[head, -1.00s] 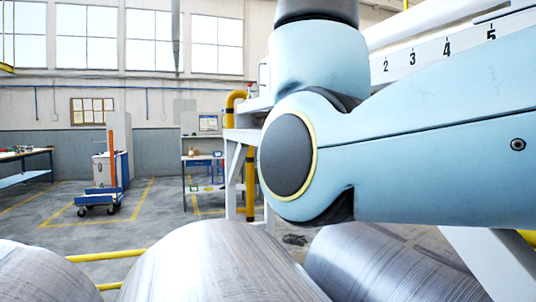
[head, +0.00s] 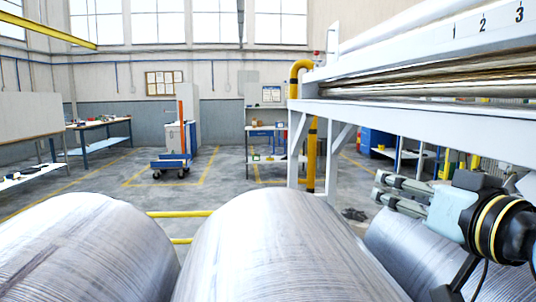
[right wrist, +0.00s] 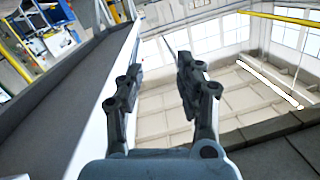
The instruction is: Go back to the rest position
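My right gripper (head: 378,188) shows at the right of the head view, pointing left, in front of the rightmost coil (head: 410,252) and below the white rack (head: 420,115). Whether it touches the coil cannot be told, but it holds nothing visible. In the right wrist view its two dark fingers (right wrist: 160,64) stand apart with an empty gap between them. Two more large metallic coils, a middle one (head: 275,250) and a left one (head: 75,250), fill the bottom of the head view. My left gripper is not in view.
The white rack with a numbered scale spans the upper right, with a yellow pipe (head: 311,150) at its near-left leg. Yellow rails (head: 180,214) show behind the coils. A blue trolley (head: 171,162) and workbenches stand farther back, with open floor (head: 225,175) between.

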